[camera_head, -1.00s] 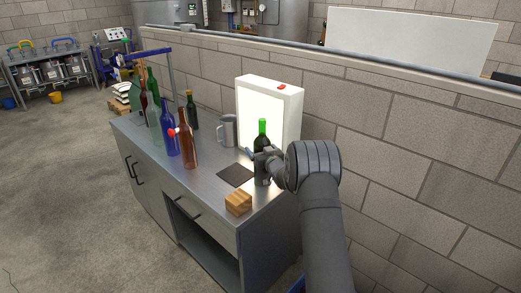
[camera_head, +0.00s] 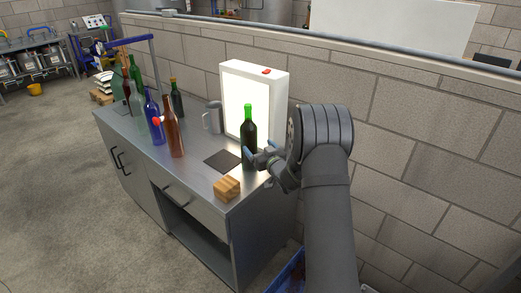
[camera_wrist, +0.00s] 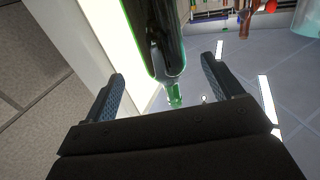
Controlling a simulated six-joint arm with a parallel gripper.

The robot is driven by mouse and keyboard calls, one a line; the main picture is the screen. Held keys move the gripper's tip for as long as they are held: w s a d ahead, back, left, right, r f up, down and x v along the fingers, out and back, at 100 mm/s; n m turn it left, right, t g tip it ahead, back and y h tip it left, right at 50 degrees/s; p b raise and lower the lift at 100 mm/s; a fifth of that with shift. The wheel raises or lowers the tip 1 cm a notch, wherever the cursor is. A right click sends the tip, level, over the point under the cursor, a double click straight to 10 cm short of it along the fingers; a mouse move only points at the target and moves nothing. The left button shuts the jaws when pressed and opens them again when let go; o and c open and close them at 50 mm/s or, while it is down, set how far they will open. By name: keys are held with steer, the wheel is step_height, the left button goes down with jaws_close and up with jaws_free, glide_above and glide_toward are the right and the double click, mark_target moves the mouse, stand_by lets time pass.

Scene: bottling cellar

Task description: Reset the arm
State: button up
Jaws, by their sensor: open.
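My gripper (camera_head: 262,154) is open beside a dark green bottle (camera_head: 249,138) with a bright green neck. The bottle stands upright on the steel counter (camera_head: 203,187), in front of the lit white panel box (camera_head: 262,104). In the wrist view, my open gripper (camera_wrist: 162,92) has its two fingers spread wide with nothing between their tips. The dark green bottle (camera_wrist: 157,40) shows beyond the fingers there, apart from them.
A dark mat (camera_head: 222,161) and a wooden block (camera_head: 227,188) lie near the gripper. A grey jug (camera_head: 212,117), a brown bottle (camera_head: 173,127) and a blue bottle (camera_head: 154,118) stand further left. A block wall (camera_head: 400,140) runs behind the counter.

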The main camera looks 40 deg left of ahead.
steer(key=shift+s+d, duration=0.2)
steer(key=shift+d, duration=0.15)
steer(key=shift+a, duration=0.1)
stand_by(0.3)
steer(key=x, duration=1.1)
steer(key=shift+w+a, duration=0.15)
steer(key=shift+a, duration=0.2)
